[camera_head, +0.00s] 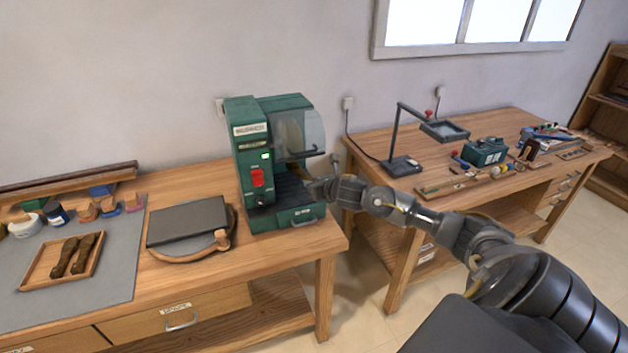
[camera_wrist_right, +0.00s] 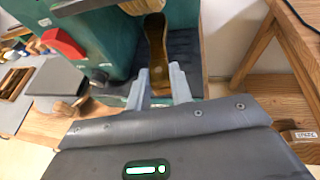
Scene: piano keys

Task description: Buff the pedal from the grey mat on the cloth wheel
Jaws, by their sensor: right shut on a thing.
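My right gripper (camera_head: 318,189) is at the front of a green machine (camera_head: 256,170) on the left bench. In the right wrist view its fingers (camera_wrist_right: 158,84) are shut on a long brown-gold pedal (camera_wrist_right: 156,45), which points away from me into the machine. The cloth wheel (camera_head: 288,132) is pale and partly covered by a clear guard (camera_head: 312,130). A pale rounded edge, probably the wheel, shows over the pedal's far end; I cannot tell whether they touch. The grey mat (camera_head: 120,262) lies at the left. My left gripper is not in view.
A wooden tray (camera_head: 36,284) with two brown elongated pieces (camera_head: 75,255) sits on the mat, near jars and brushes. A dark flat case (camera_head: 188,222) lies between mat and machine. The right bench (camera_head: 375,148) holds a lamp and tools. A gap separates the benches.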

